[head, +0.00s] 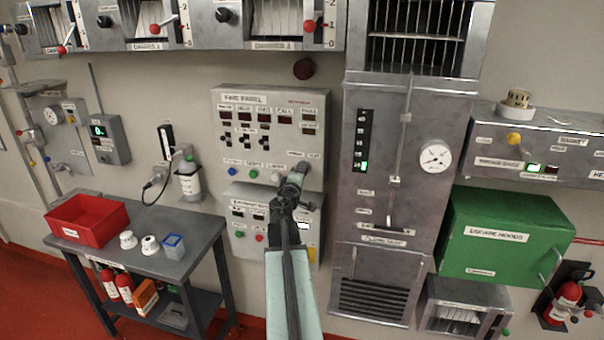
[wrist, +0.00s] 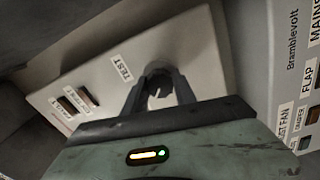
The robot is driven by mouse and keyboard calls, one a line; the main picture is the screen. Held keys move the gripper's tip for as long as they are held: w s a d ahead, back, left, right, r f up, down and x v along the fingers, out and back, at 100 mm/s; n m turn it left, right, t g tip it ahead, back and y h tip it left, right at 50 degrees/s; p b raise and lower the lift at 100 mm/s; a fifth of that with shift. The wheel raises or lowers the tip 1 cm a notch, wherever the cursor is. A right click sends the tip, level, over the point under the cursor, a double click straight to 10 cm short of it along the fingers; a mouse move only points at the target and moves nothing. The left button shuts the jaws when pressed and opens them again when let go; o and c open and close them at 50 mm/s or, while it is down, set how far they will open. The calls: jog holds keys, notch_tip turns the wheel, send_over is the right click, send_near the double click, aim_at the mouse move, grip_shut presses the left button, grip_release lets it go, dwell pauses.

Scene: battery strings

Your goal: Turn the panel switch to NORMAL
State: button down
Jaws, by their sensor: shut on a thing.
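The fire panel (head: 228,104) is a pale wall box with displays, small switches and a row of coloured buttons. My gripper (head: 298,172) reaches up to its lower right corner and hides the switch there. In the wrist view my gripper (wrist: 158,92) is shut on a dark round switch knob (wrist: 159,82), one finger on each side. A TEST label (wrist: 122,67) is on the panel, left of the knob. I see no NORMAL label in the wrist view, and the knob's pointer direction cannot be made out.
A second control box (head: 240,222) sits just below, partly behind my arm. A tall metal cabinet (head: 350,215) stands close on the right, and a green box (head: 508,237) is farther right. A table (head: 190,262) with a red bin (head: 90,220) stands at left.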

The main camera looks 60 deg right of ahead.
dwell(0.4)
jog(key=c, duration=1)
grip_release()
jog(key=shift+a, duration=0.1)
jog(key=v, duration=0.7)
jog(key=shift+a, duration=0.35)
